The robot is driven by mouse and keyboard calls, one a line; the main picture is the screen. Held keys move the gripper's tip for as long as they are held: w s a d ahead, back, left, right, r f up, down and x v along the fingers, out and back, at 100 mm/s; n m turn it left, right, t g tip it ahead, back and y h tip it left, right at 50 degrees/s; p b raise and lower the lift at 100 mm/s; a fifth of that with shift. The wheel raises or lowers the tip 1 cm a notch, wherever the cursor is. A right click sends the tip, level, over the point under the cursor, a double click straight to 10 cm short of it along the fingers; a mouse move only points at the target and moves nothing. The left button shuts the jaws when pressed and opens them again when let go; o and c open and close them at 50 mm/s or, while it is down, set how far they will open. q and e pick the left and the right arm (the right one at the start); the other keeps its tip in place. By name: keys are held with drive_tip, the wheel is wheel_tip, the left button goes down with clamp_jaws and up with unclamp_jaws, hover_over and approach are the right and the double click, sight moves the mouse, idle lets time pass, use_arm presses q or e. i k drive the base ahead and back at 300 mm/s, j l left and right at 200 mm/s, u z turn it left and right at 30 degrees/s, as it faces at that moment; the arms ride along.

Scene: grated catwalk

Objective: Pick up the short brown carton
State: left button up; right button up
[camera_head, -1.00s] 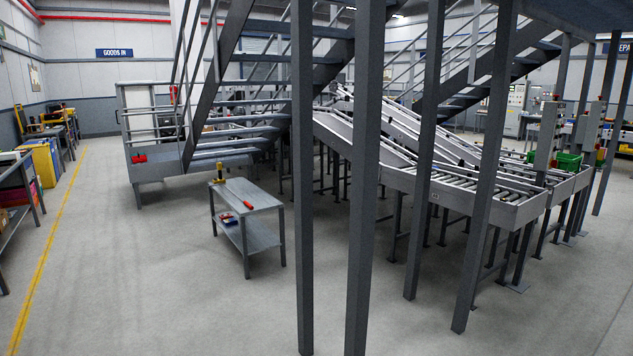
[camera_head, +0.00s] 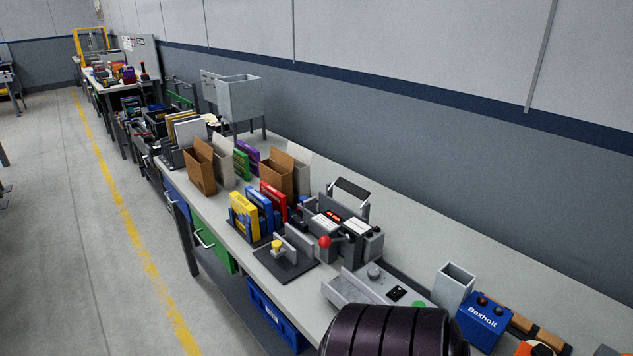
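Two open brown cartons stand on a long grey workbench (camera_head: 440,258) along the wall. One brown carton (camera_head: 201,170) is on the left, near the bench's front edge, with its flaps up. The other brown carton (camera_head: 277,178) stands further right, behind the coloured boxes, and looks a little lower. I cannot tell for sure which of them is the short one. Grey-white panels stand beside both cartons. Neither of my grippers is in view.
Yellow, blue and red upright boxes (camera_head: 258,210) stand in front of the right carton. Green and purple boxes (camera_head: 245,160) stand between the cartons. A grey device with a red knob (camera_head: 324,241) is to the right. A dark ribbed shape (camera_head: 388,332) covers part of the bottom edge.

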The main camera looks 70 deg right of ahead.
sight(273, 173)
drive_tip(key=z, duration=2)
drive_tip(key=i+j+z, duration=0.1)
drive_tip(key=z, duration=0.6)
drive_tip(key=i+j+z, duration=0.1)
drive_tip(key=z, duration=0.25)
drive_tip(key=j, duration=0.1)
